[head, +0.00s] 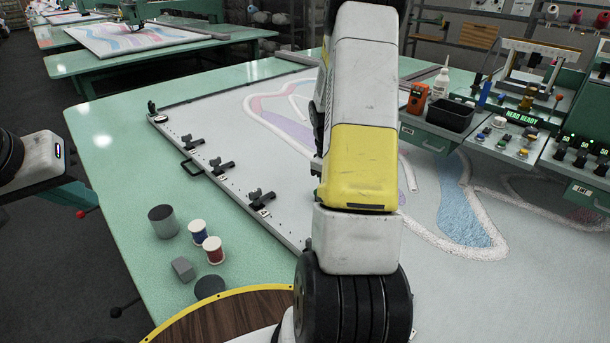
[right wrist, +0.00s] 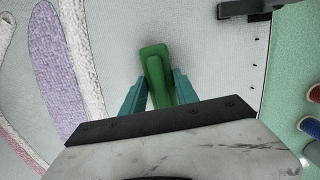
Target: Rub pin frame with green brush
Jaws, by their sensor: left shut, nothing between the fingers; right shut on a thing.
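The pin frame (head: 208,171) lies on the green table with a pale cloth stretched over it and black clamps along its left edge. In the right wrist view its cloth (right wrist: 210,60) fills most of the picture, with small dark pins along the edge. My right gripper (right wrist: 160,92) is shut on the green brush (right wrist: 153,60) and holds it over the cloth. I cannot tell whether the brush touches it. In the head view my right arm hides that gripper and the brush. My left gripper (head: 78,193) is shut and empty at the left, beside the table edge.
Thread spools (head: 213,249), a grey cylinder (head: 163,221) and a grey block (head: 182,268) stand on the table left of the frame. A control console (head: 510,135) and black bin (head: 450,114) are at the right. The table's far left part is clear.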

